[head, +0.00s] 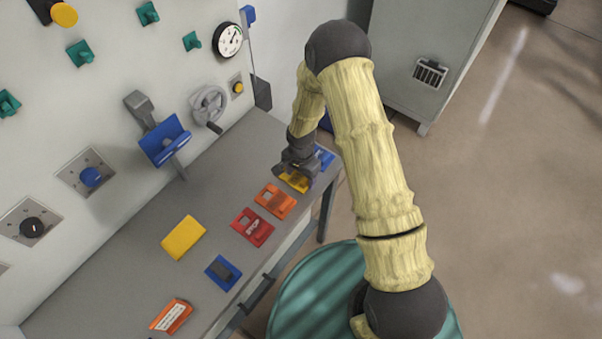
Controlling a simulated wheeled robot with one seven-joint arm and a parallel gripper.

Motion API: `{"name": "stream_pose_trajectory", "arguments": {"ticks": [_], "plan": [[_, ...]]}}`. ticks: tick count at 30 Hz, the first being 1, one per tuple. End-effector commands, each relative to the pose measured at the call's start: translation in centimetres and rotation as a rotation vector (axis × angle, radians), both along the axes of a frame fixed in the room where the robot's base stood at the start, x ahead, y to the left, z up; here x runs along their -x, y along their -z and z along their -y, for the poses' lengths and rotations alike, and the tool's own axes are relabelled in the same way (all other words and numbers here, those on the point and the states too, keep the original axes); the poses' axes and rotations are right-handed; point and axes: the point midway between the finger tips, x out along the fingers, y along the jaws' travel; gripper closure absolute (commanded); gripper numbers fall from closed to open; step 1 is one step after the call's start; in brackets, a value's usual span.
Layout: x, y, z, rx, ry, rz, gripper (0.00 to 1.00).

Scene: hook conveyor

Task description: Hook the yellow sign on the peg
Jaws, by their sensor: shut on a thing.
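The yellow sign (293,182) lies at the far right end of the grey bench, partly hidden under my gripper. My gripper (296,172) points down and is shut on the yellow sign, at or just above the bench top; the fingertips are hard to make out. Several teal pegs stick out of the pale wall panel on the left, such as one near the gauge (192,41) and one further left (79,54). I cannot tell which peg the task means. All the pegs I see look empty.
An orange sign (275,201), a red STOP sign (252,227) and a blue sign (223,272) lie along the bench (130,262). Another blue piece (324,157) lies beyond my gripper.

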Motion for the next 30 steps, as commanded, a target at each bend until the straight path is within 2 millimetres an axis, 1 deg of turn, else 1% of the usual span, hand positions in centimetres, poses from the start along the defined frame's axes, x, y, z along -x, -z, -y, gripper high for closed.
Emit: {"name": "stream_pose_trajectory", "arguments": {"ticks": [6, 11, 12, 14, 15, 30], "plan": [[-0.02, 0.02, -0.01, -0.001, 0.0, 0.001, 0.56], [-0.01, 0.49, -0.01, 0.0, 0.001, 0.0, 0.56], [-0.01, 0.5, -0.01, 0.0, 0.001, 0.0, 0.32], [-0.02, 0.4, 0.05, 0.0, 0.002, 0.0, 0.2], [-0.02, 0.4, 0.08, 0.0, 0.003, 0.0, 0.12], [0.02, 0.29, -0.03, -0.001, -0.001, -0.001, 0.12]]}}
